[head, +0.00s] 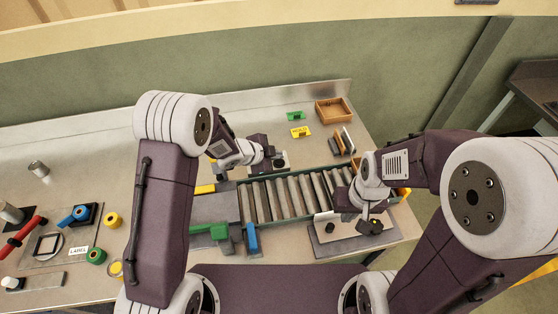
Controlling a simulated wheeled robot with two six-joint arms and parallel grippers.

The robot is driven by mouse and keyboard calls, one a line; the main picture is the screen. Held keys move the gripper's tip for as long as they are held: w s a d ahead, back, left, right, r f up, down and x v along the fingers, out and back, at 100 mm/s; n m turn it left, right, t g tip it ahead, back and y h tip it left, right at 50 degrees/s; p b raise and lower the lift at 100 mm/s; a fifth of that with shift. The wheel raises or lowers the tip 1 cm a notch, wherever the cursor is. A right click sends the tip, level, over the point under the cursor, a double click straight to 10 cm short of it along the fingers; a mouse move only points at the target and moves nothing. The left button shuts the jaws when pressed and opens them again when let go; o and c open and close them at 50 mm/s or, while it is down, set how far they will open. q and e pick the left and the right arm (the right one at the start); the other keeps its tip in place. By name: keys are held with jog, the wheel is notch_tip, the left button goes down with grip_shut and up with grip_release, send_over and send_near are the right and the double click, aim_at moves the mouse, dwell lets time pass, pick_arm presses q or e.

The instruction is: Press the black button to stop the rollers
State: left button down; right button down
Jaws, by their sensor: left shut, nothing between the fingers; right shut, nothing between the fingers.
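A small round black piece (329,227) that looks like the black button sits on a pale panel at the front right of the roller conveyor. My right gripper (374,227) is shut and empty, low over the grey block to the right of that piece and apart from it. My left gripper (279,163) is shut and empty, at the far side of the rollers (280,198). A small pale and dark object lies at its tips; I cannot tell whether they touch it. Whether the rollers turn cannot be told.
A wooden tray (333,111), a green block (295,116) and a yellow sign (301,132) stand at the back. Green (211,231) and blue (252,239) pieces sit at the conveyor's left end. Tape rolls (95,256) and tools lie at the left.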

aim_at(277, 163)
pick_arm(q)
jog(key=shift+r+p, duration=2.4)
jog(key=shift+r, duration=0.25)
jog(key=shift+f, duration=0.1)
jog(key=shift+f, duration=0.1)
